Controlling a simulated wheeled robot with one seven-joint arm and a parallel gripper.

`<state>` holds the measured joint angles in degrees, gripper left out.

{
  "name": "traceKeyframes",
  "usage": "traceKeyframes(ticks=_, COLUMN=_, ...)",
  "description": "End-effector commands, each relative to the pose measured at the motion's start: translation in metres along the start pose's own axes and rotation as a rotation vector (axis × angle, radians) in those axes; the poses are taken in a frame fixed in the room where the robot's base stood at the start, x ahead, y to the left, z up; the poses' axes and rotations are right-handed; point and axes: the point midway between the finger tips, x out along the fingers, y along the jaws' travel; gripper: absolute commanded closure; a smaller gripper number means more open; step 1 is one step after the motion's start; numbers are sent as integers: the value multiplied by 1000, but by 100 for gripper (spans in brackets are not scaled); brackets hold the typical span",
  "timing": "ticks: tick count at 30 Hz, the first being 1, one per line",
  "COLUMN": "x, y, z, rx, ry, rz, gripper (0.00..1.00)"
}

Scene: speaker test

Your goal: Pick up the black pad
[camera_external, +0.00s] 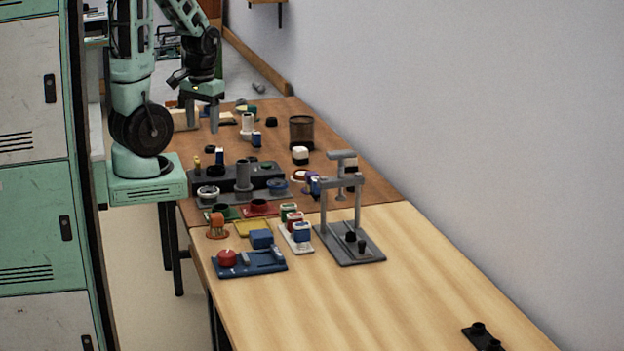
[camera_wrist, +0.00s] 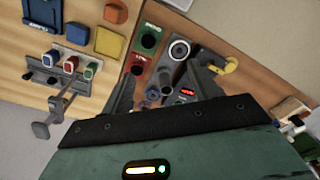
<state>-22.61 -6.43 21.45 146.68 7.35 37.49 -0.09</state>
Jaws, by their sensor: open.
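My gripper (camera_external: 201,124) is open and empty, pointing down above the far part of the brown table. In the wrist view its two fingers (camera_wrist: 163,78) are spread over a green holder, a red holder and a dark console. No flat black pad can be clearly made out. Dark candidates in the external view are a small black round piece (camera_external: 271,121), another black piece (camera_external: 253,159) and a black part (camera_external: 480,334) at the near right, cut off by the frame. I cannot tell whether any is the black pad.
A dark console (camera_external: 215,178) with a grey cylinder stands mid-table. A grey press stand (camera_external: 352,252), blue tray (camera_external: 262,265), yellow pad (camera_external: 252,229) and several stamps (camera_external: 301,234) are nearer. A brown mesh cup (camera_external: 301,132) stands near the wall. The near pale tabletop (camera_external: 390,310) is mostly clear.

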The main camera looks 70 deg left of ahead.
Motion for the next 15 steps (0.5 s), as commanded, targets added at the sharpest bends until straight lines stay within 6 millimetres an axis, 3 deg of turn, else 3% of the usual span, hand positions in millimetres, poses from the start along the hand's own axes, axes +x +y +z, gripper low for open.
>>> traceKeyframes(ticks=4, x=-1, y=0, z=-7, rx=-11, ry=0, rz=-5, gripper=39)
traceKeyframes(ticks=7, x=-4, y=2, z=-33, rx=-57, ry=1, rz=-22, gripper=39)
traceKeyframes(ticks=11, x=-10, y=15, z=-97, rx=-179, ry=7, rz=-53, gripper=39)
traceKeyframes(ticks=15, x=-9, y=46, z=-175, rx=-336, ry=15, rz=-69, gripper=39)
